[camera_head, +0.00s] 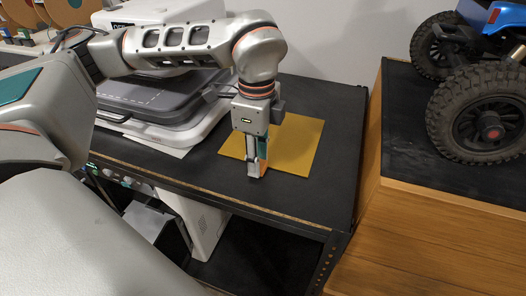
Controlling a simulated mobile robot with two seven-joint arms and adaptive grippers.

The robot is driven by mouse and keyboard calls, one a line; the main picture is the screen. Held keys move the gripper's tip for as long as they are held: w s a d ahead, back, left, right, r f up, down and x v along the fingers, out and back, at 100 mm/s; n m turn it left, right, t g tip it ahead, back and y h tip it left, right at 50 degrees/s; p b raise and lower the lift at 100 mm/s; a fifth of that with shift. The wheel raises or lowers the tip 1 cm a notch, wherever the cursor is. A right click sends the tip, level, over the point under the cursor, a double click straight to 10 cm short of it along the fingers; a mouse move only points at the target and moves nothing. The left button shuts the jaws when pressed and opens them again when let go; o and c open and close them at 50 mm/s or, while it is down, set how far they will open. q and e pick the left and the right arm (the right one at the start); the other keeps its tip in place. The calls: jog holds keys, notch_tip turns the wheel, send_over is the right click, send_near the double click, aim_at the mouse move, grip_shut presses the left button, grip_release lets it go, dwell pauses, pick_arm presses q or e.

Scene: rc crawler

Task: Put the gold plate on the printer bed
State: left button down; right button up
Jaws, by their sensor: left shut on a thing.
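The gold plate (296,150) is a thin, flat square at the right part of the black bench top. It lies on the bench or very close above it; I cannot tell which. My left gripper (257,171) points down at the plate's front left part and is shut on its near edge. The fingers hide a small part of the plate. A flat dark grey slab with a white dashed line (150,90), which looks like the printer bed, sits to the left on a white machine, partly behind my left arm. My right gripper is not in view.
The black bench top (333,106) is clear around the plate. A blue RC crawler with big black tires (482,115) stands on a wooden cabinet (440,230) at the right. A white box (200,222) is under the bench. A pale wall rises behind.

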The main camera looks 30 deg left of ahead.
pick_arm(q)
notch_tip(320, 180, up, 20)
jog(key=p, duration=0.2)
